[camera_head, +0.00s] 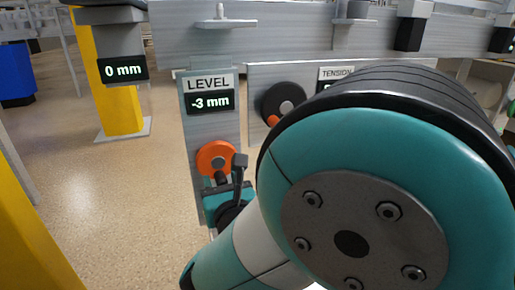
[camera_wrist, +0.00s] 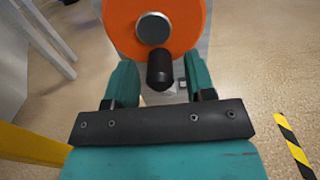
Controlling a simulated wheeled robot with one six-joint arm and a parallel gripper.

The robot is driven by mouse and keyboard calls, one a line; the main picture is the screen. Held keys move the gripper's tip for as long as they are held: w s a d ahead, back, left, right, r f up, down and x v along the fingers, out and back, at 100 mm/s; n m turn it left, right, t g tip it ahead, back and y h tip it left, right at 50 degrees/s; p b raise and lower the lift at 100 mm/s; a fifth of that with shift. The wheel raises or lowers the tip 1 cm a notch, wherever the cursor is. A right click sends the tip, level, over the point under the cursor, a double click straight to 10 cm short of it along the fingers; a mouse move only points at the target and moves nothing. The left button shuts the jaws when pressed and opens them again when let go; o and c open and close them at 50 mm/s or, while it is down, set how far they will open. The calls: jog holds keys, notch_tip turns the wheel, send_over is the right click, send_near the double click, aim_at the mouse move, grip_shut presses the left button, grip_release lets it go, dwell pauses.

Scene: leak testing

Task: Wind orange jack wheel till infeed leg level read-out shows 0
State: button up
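The orange jack wheel (camera_head: 208,160) is mounted upright on a grey leg plate under the LEVEL read-out (camera_head: 210,101), which shows -3 mm. In the wrist view the wheel (camera_wrist: 188,22) fills the top, with a silver hub and a black crank knob (camera_wrist: 160,70) sticking out below the hub. My gripper (camera_wrist: 160,80) is open, with one teal finger on each side of the knob and gaps showing between. In the head view my gripper (camera_head: 226,186) is at the wheel's lower right, partly hidden by my arm.
Another read-out (camera_head: 123,69) shows 0 mm beside a yellow post (camera_head: 120,112) at left. A black wheel (camera_head: 284,101) sits right of the LEVEL plate, near a TENSION label (camera_head: 336,73).

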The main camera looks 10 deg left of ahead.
aim_at(204, 167)
grip_shut()
jog(key=m, duration=0.1)
jog(key=m+b, duration=0.1)
jog(key=m, duration=0.1)
jog(key=shift+s+a, duration=0.25)
jog(key=shift+a, duration=0.15)
jog(key=shift+s+a+r+m+b, duration=0.15)
jog(key=shift+m+b, duration=0.25)
jog(key=shift+m, duration=0.6)
jog(key=m+b, duration=0.1)
jog(key=m, duration=0.2)
jog(key=shift+s+a+r+b, duration=0.1)
jog(key=shift+a+r+b, duration=0.05)
jog(key=shift+a+b, duration=0.2)
jog(key=shift+s+r+m, duration=0.1)
jog(key=shift+r+m, duration=0.15)
jog(key=shift+m, duration=0.65)
jog(key=m, duration=0.1)
jog(key=m+b, duration=0.2)
jog(key=shift+s+a+r, duration=0.1)
jog(key=shift+a+r, duration=0.15)
jog(key=shift+a+r+m+b, duration=0.1)
jog(key=shift+r+m+b, duration=0.25)
jog(key=shift+m, duration=0.55)
